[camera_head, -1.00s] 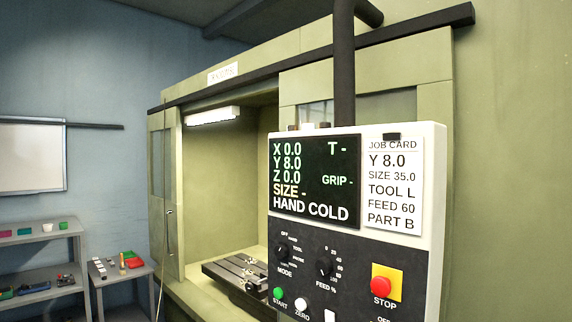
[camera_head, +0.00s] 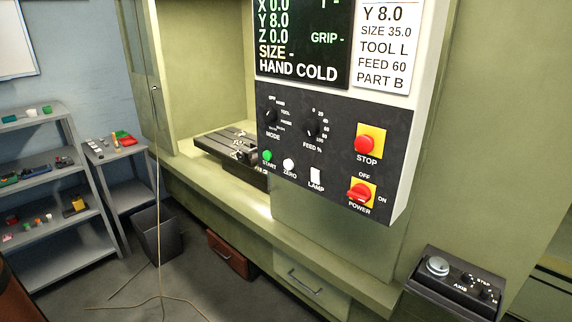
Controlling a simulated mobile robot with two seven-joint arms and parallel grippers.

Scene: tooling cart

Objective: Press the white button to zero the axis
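The white ZERO button (camera_head: 289,165) is a small round button on the black lower part of the control panel (camera_head: 330,190). It sits just right of the green START button (camera_head: 267,156) and left of the white LAMP switch (camera_head: 315,175). The screen (camera_head: 303,45) reads Y 8.0, Z 0.0, SIZE - and HAND COLD; its X line is partly cut off at the top edge. Neither of my grippers shows in the head view.
The red STOP button (camera_head: 369,144) and red POWER knob (camera_head: 361,192) are on the panel's right. A box with AXIS and STEP dials (camera_head: 455,280) is at lower right. A machine table (camera_head: 228,143) is behind the panel. Shelves (camera_head: 60,170) stand left.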

